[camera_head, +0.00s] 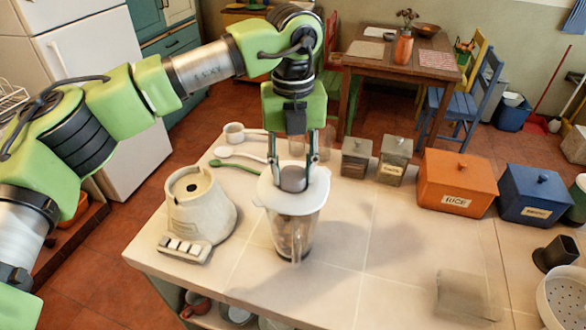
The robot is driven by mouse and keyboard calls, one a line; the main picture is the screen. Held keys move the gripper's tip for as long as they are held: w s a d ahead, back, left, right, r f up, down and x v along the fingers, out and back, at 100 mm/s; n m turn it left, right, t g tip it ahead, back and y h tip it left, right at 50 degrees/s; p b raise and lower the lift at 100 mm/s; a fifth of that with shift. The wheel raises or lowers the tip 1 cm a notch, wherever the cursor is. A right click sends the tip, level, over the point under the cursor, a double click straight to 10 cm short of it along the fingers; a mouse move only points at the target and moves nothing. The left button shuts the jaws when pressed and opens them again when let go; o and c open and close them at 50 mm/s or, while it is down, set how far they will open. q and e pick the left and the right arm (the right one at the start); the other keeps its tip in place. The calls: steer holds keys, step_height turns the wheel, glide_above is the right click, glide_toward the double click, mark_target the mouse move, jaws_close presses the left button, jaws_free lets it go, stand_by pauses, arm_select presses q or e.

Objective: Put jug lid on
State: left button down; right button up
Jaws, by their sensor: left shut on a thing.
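A clear jug (292,238) stands upright on the tiled counter, with its handle toward me. A white lid (312,191) with a grey knob (293,179) is at the jug's top. I cannot tell whether it is fully seated or slightly above the rim. My left gripper (293,184) points straight down and is shut on the lid's knob, with a finger on each side. The jug's rim is hidden under the lid. A cream blender base (200,212) stands to the left of the jug. My right gripper is not in view.
An orange rice box (456,182), a blue box (534,194) and a white colander (562,300) stand right.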

arm_select(q)
steer(key=shift+f+b, duration=0.3)
stand_by(0.9)
steer(key=c, duration=1.3)
jaws_free()
step_height(320, 180, up, 12)
steer(key=shift+s+f, duration=0.1)
